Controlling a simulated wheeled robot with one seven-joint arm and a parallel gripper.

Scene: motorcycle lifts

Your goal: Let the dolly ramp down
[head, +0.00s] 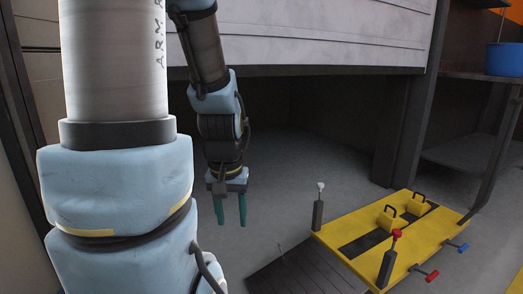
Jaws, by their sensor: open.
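The yellow dolly (345,226) stands on the floor at the lower right, with black strips along its top. Its dark ramp (305,272) slopes off the near left end, and its lower edge runs out of the picture. An upright lever with a white knob (320,187) stands at the dolly's left corner. Another lever with a red knob (397,234) stands at the near side. A red handle (432,276) and a blue handle (462,247) stick out on the right. My gripper (230,211) hangs fingers down, open and empty, left of the dolly and apart from it.
A partly raised shutter door (300,35) is behind, with dark space below it. A dark post (405,110) stands at the right. A shelf rack (475,75) holds a blue bucket (504,59). Grey floor (290,170) lies clear beyond the dolly.

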